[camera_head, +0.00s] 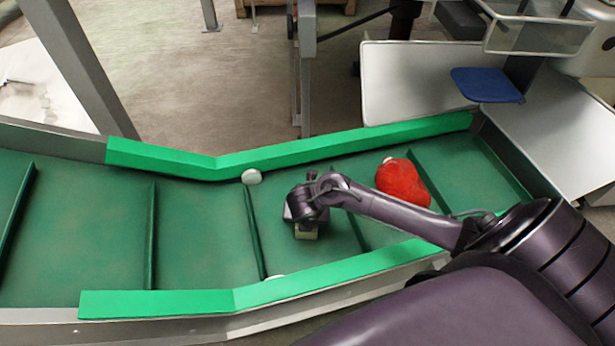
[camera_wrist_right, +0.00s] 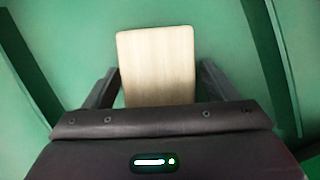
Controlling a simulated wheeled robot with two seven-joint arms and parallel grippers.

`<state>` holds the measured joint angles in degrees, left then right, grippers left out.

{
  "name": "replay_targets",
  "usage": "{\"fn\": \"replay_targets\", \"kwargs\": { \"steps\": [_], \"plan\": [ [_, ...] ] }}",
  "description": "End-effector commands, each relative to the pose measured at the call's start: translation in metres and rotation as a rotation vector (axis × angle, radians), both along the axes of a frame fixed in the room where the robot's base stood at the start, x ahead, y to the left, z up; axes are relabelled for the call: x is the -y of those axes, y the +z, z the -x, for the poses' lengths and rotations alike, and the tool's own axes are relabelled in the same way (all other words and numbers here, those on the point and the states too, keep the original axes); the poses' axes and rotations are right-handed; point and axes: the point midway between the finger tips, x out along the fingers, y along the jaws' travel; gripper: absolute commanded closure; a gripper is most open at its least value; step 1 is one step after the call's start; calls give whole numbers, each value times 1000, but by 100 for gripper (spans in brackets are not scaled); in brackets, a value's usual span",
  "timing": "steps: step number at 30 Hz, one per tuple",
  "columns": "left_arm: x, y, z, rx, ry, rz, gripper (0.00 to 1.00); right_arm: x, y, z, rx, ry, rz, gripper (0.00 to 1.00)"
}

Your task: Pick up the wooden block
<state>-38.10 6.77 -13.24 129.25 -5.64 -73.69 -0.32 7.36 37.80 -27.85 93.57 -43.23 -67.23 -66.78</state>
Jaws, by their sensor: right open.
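The wooden block (camera_wrist_right: 156,62) is pale with a light grain and lies on the green conveyor belt. In the right wrist view it sits between the two dark fingers of my right gripper (camera_wrist_right: 158,88), with a gap on each side. In the head view only a small part of the block (camera_head: 306,233) shows below my right gripper (camera_head: 304,222), which is over the belt and points down. The right gripper is open around the block. The gripper hides most of the block in the head view. My left gripper is in neither view.
The green conveyor (camera_head: 100,232) has raised cross ribs and bright green side rails (camera_head: 300,150). A red net bag (camera_head: 403,182) lies on the belt to the right of the gripper. White round pieces (camera_head: 251,177) sit at the rails. The belt to the left is clear.

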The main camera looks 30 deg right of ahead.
Motion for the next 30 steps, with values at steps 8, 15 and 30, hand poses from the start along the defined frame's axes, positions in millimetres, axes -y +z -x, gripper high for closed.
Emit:
{"fn": "replay_targets", "kwargs": {
  "steps": [8,15,30],
  "plan": [
    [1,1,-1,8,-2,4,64,0,-1,-1,1,0,-1,24],
    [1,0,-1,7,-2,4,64,0,-1,0,0,0,0,55],
    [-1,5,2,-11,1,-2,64,0,8,-1,2,-1,-1,72]
  ]
}}
